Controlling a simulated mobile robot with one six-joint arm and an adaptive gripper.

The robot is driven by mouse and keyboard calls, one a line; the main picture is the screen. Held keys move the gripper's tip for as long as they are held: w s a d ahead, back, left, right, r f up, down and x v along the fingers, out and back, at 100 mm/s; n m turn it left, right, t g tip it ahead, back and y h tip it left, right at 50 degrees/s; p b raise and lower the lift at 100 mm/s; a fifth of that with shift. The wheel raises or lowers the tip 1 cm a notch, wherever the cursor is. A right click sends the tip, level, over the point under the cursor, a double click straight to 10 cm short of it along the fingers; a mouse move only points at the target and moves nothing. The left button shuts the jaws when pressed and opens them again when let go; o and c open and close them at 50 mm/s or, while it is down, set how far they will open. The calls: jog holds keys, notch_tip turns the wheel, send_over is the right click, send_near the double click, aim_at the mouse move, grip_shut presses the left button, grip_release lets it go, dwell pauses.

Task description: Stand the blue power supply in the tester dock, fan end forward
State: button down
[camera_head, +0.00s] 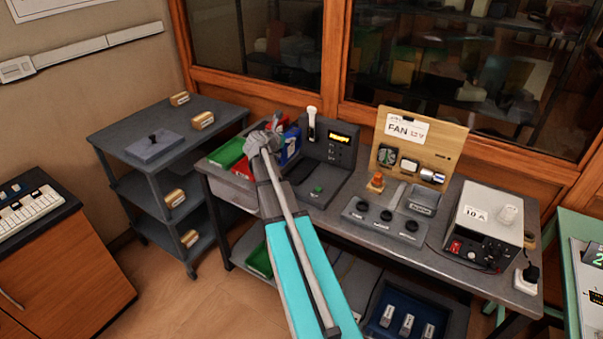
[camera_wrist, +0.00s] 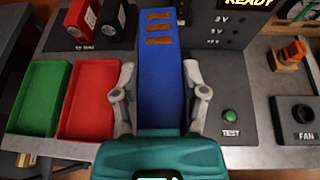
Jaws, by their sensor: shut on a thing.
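The blue power supply (camera_wrist: 163,85) lies lengthwise up the middle of the wrist view, with several copper-coloured strips across its far end. My gripper (camera_wrist: 161,80) is shut on it, one finger along each side. In the head view my gripper (camera_head: 262,140) is at the left of the bench, with the blue body (camera_head: 291,145) just beyond it. The grey tester (camera_head: 318,180) stands to the right, with a lit display reading READY (camera_wrist: 248,3) and a green TEST button (camera_wrist: 230,116). The fan end and the underside of the supply cannot be made out.
A green tray (camera_wrist: 38,100) and a red tray (camera_wrist: 90,98) lie left of my gripper. Red (camera_wrist: 80,20) and black (camera_wrist: 112,20) units stand behind them. A FAN socket box (camera_wrist: 303,120) and orange plug (camera_wrist: 288,55) are at right. A grey shelf cart (camera_head: 125,125) stands left.

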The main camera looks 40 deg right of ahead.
jog(key=shift+a, duration=0.15)
jog(key=shift+s+a+f, duration=0.1)
jog(key=shift+a+f, duration=0.15)
jog(key=shift+a, duration=0.25)
jog(key=s+a+f+b, duration=0.3)
jog(key=a, duration=0.4)
jog(key=s+a+f+b, duration=0.3)
jog(key=a, duration=0.5)
jog(key=s+a+f+m+g+b, duration=0.1)
jog(key=s+a+f+b, duration=0.2)
jog(key=a, duration=0.5)
jog(key=shift+s+a+h, duration=0.15)
jog(key=shift+s+h, duration=0.15)
jog(key=shift+s, duration=0.1)
